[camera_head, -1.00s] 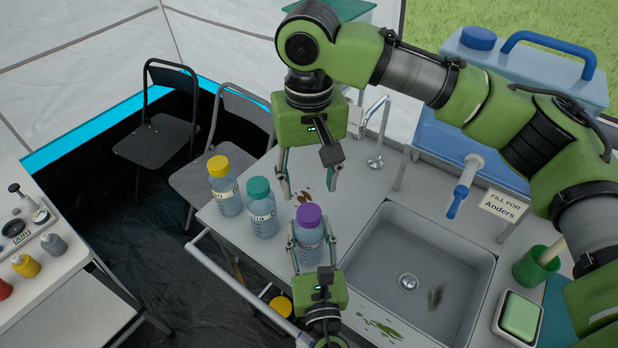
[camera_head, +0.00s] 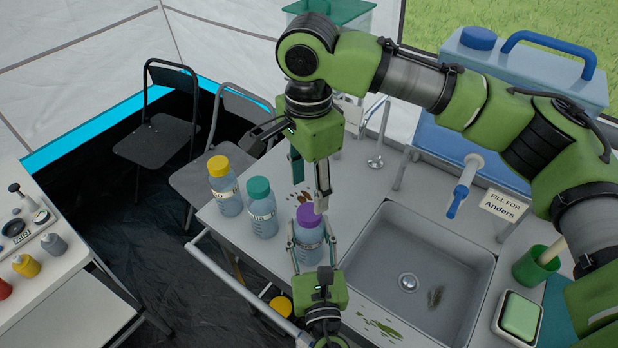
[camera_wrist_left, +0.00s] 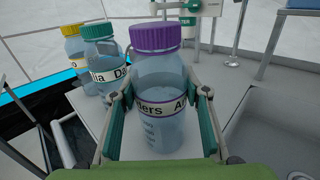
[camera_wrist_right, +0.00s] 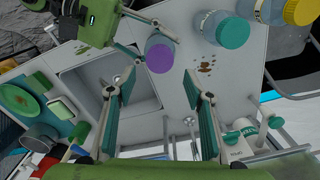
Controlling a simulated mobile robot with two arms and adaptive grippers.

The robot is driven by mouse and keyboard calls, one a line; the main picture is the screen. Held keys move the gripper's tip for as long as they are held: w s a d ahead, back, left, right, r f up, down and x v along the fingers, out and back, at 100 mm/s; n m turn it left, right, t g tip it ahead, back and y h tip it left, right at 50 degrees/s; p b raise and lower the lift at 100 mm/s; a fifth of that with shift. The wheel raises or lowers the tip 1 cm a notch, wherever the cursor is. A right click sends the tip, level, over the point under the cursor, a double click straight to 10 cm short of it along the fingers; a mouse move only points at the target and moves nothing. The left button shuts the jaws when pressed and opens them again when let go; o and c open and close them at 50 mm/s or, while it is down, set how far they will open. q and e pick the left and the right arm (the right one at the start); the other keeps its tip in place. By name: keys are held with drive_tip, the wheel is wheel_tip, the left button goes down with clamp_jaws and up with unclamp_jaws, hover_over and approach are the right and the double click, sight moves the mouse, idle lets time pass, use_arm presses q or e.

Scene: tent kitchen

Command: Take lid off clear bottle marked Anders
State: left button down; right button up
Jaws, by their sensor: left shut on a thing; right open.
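The clear bottle marked Anders (camera_head: 309,238) stands upright on the counter left of the sink. Its label, reading "ders A", shows in the left wrist view (camera_wrist_left: 165,107). Its purple lid (camera_head: 308,213) is on the bottle's top. My left gripper (camera_head: 311,231) is shut on the bottle's body from the front, one finger on each side. My right gripper (camera_head: 311,186) is open above and behind the lid. In the right wrist view the lid (camera_wrist_right: 160,58) lies between and beyond the open fingers (camera_wrist_right: 158,82).
A teal-lid bottle (camera_head: 262,208) and a yellow-lid bottle (camera_head: 224,187) stand to the left. The sink (camera_head: 420,265) is at right, under a blue water canister (camera_head: 520,70) with a spigot. A tap (camera_head: 375,140) stands behind. Brown and green stains mark the counter.

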sight(309, 212)
wheel_tip(309, 212, down, 7)
drive_tip(key=shift+r, duration=0.15)
